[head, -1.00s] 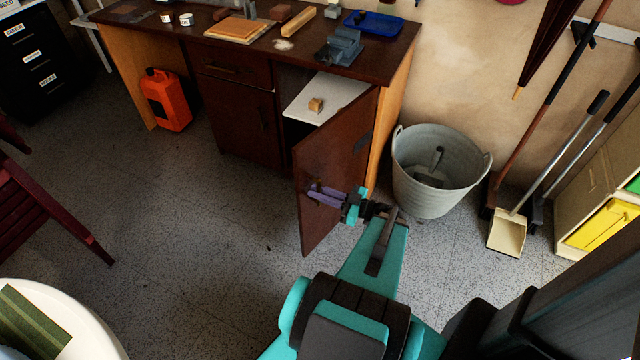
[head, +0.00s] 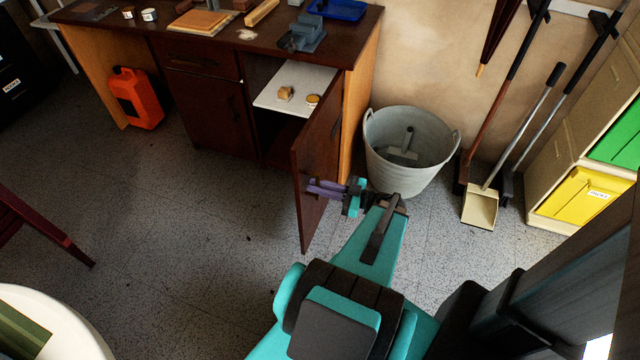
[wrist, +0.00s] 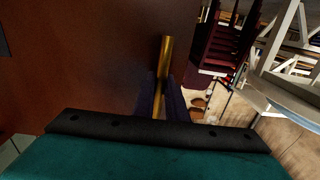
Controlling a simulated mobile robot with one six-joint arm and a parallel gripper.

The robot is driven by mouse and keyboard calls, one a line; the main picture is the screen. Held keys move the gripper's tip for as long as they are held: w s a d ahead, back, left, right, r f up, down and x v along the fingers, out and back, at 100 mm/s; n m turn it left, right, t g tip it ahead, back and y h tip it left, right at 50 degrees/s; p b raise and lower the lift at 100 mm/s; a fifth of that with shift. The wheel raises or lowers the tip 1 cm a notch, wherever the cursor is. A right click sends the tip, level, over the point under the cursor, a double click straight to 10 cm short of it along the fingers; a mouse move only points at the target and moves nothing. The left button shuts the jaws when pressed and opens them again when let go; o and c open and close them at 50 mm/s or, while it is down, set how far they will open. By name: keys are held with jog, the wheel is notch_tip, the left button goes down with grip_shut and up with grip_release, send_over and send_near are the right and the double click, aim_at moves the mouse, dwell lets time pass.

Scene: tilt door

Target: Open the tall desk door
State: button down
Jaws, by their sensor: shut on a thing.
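The tall desk door (head: 318,165) is dark reddish-brown and stands swung well out from the desk (head: 214,60). A white shelf (head: 272,88) with small items shows in the opened compartment. The fingertips partly hide the handle's lower part. In the head view the handle is hidden by the door and the gripper.
A grey metal tub (head: 411,150) stands just right of the desk. A dustpan (head: 480,207) and broom lean on the wall. An orange canister (head: 136,98) sits under the desk. The floor (head: 190,240) left of the door is clear.

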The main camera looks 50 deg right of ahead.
jog(key=c, duration=2)
grip_release()
jog(key=shift+d, duration=0.25)
jog(key=shift+c, duration=0.2)
jog(key=shift+a, duration=0.1)
jog(key=shift+s, duration=0.1)
jog(key=v, duration=1.3)
jog(key=shift+s+b, duration=0.3)
jog(key=shift+b, duration=0.05)
